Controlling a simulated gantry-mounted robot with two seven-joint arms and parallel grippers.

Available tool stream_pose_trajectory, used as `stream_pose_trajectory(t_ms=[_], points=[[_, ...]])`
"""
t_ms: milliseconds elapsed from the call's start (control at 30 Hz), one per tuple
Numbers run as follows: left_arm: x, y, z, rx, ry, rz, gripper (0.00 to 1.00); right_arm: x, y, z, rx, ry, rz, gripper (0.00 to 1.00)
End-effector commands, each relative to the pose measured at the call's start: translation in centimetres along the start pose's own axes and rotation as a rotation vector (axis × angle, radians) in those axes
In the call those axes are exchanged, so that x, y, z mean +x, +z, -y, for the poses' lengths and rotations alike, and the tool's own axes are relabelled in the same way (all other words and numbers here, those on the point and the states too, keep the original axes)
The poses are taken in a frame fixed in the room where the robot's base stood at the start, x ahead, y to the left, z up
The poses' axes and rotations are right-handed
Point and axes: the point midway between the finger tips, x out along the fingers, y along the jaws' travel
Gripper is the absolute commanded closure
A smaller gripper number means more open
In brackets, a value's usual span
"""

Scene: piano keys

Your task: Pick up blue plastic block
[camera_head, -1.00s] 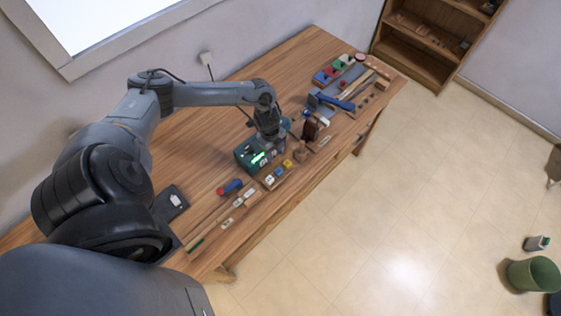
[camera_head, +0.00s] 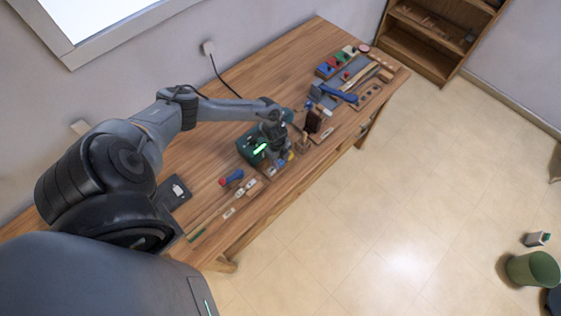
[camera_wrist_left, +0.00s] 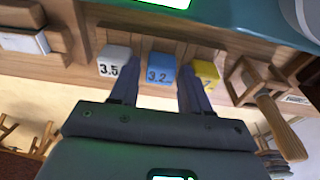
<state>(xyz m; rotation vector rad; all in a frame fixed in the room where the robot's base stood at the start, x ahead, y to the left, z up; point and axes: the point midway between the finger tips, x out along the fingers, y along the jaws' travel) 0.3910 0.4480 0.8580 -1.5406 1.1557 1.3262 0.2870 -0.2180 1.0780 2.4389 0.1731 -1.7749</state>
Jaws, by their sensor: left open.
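The blue block (camera_wrist_left: 161,68), marked 3.2, stands in a wooden holder (camera_wrist_left: 150,38) in the left wrist view. A white block (camera_wrist_left: 113,58) marked 3.5 is to its left and a yellow block (camera_wrist_left: 207,72) to its right. My left gripper (camera_wrist_left: 157,80) is open, with one finger on each side of the blue block as seen in this view; I cannot tell whether they touch it. In the head view my left gripper (camera_head: 279,156) is over the block row near the table's front edge and hides the blue block. My right gripper is not in view.
A dark green device (camera_head: 249,147) with a lit display stands behind the gripper. A wooden piece with a handle (camera_wrist_left: 280,125) is close on the right in the wrist view. A red-and-blue tool (camera_head: 232,178) lies to the left on the table (camera_head: 225,110).

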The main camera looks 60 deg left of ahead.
Motion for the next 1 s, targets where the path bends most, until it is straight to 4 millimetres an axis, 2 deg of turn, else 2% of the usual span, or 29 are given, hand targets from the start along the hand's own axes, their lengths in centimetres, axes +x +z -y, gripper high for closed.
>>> stream_pose_trajectory(t_ms=[233, 500, 800, 1000], points=[[0.1, 0.0, 0.0, 0.000, -0.001, 0.000, 0.55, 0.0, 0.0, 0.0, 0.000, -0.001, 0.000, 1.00], [0.1, 0.0, 0.0, 0.000, -0.001, 0.000, 0.96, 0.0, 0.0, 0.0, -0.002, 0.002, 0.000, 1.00], [-0.1, 0.0, 0.0, 0.000, -0.001, 0.000, 0.96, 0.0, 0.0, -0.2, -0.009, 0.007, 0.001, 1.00], [-1.2, -0.1, 0.1, 0.000, -0.002, 0.000, 0.96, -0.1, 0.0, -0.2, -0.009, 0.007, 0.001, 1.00]])
